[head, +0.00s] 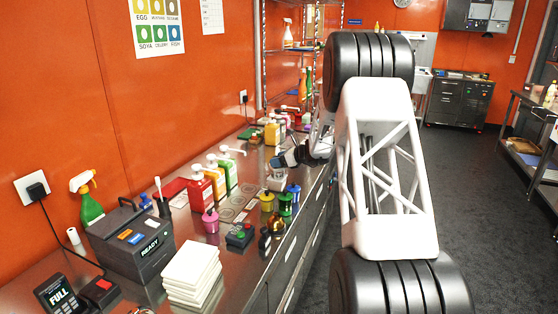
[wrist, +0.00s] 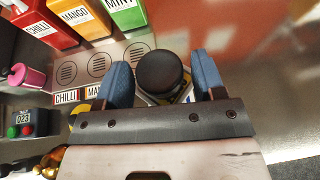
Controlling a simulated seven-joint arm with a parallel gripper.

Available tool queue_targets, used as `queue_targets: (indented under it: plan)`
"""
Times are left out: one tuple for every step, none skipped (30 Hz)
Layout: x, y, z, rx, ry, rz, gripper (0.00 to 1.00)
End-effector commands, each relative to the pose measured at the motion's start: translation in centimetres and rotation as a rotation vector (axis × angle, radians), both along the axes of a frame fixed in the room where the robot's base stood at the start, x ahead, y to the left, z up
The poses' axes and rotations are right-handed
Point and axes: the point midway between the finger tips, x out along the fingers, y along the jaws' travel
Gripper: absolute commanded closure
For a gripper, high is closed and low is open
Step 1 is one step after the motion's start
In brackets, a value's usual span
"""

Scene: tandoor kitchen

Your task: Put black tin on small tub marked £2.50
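A round black tin (wrist: 160,72) shows from above in the wrist view, between the two blue fingers of my gripper (wrist: 163,80). A narrow gap shows between the tin and each finger. Under the tin, part of a thing with white and yellow markings (wrist: 185,99) shows; it may be the small tub, but no price is readable. In the head view my gripper (head: 284,160) is low over the steel counter, with a pale block-like thing (head: 277,182) just below it. The tin cannot be made out there. Whether the tin touches what is under it is hidden.
Red, orange and green sauce bottles (head: 218,175) stand left of the gripper. Yellow (head: 267,201), green (head: 286,204) and blue (head: 294,192) canisters stand close in front, with a pink one (head: 210,221) nearer.

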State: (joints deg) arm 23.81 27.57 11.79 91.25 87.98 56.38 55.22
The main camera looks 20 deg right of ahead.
Motion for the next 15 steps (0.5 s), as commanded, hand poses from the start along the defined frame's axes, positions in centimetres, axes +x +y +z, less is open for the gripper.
queue_targets:
  plan:
    - [0.0, 0.0, 0.0, 0.0, 0.0, 0.0, 0.3]
    - [0.0, 0.0, 0.0, 0.0, 0.0, 0.0, 0.3]
    - [0.0, 0.0, 0.0, 0.0, 0.0, 0.0, 0.3]
    - [0.0, 0.0, 0.0, 0.0, 0.0, 0.0, 0.3]
    - [0.01, -0.01, 0.0, 0.0, 0.0, 0.0, 0.3]
    - [0.01, -0.01, 0.0, 0.0, 0.0, 0.0, 0.3]
    - [0.0, 0.0, 0.01, 0.0, 0.0, 0.0, 0.3]
    - [0.0, 0.0, 0.01, 0.0, 0.0, 0.0, 0.3]
    - [0.0, 0.0, 0.03, 0.0, 0.0, 0.0, 0.3]
    - [0.0, 0.0, 0.06, 0.0, 0.0, 0.0, 0.3]
    - [0.01, -0.01, 0.11, 0.0, 0.0, 0.0, 0.3]
    - [0.01, -0.01, 0.22, 0.0, 0.0, 0.0, 0.3]
    - [0.01, -0.01, 0.32, 0.0, 0.0, 0.0, 0.3]
    - [-0.05, -0.07, 0.39, 0.0, 0.0, -0.001, 0.3]
    - [-0.21, -0.22, 0.45, 0.0, 0.0, -0.001, 0.3]
